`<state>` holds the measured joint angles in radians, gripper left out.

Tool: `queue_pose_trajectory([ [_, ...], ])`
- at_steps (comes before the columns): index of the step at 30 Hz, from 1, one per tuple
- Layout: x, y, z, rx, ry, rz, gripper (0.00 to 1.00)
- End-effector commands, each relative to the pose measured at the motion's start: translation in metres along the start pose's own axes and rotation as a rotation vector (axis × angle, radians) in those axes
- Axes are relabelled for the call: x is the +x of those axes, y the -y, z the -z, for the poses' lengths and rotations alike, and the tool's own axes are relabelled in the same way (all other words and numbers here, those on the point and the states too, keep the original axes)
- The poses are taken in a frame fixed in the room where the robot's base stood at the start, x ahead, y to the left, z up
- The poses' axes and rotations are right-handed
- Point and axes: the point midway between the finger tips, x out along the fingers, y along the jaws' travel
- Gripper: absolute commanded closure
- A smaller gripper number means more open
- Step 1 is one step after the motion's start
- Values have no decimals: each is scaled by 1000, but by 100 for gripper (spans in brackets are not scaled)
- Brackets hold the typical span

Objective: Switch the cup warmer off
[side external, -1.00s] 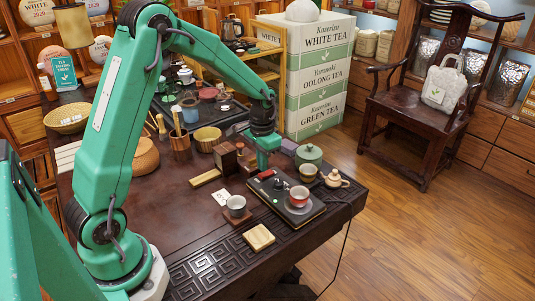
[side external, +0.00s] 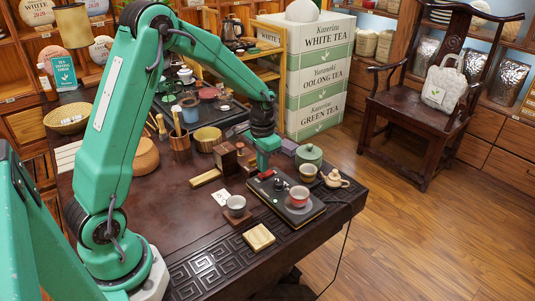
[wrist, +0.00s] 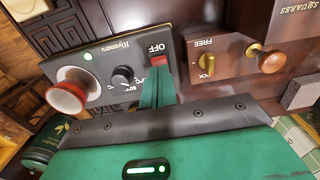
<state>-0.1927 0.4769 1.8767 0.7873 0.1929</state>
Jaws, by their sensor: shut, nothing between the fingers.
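The cup warmer is a black flat plate (side external: 270,190) near the table's right edge. A red cup (side external: 299,196) stands on it; it also shows in the wrist view (wrist: 68,96). In the wrist view the warmer's panel (wrist: 120,48) carries a lit green lamp (wrist: 88,57), a round dial (wrist: 122,76) and a small red switch (wrist: 158,61) beside the word OFF. My gripper (wrist: 157,78) is shut and empty, its green fingertips right at the switch. I cannot tell whether they touch it. In the side view my gripper (side external: 263,169) is over the warmer's far end.
A wooden box with a FREE label and brass latch (wrist: 207,58) lies close beside the warmer.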

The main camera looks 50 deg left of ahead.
Motion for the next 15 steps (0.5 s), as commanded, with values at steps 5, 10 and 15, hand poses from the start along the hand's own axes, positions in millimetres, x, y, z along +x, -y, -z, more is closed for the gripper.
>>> queue_pose_trajectory([
  [5, 2, 0, 0, 0, 0, 0, 100],
  [10, 4, 0, 0, 0, 1, 0, 100],
  [15, 6, 0, 0, 0, 1, 0, 100],
])
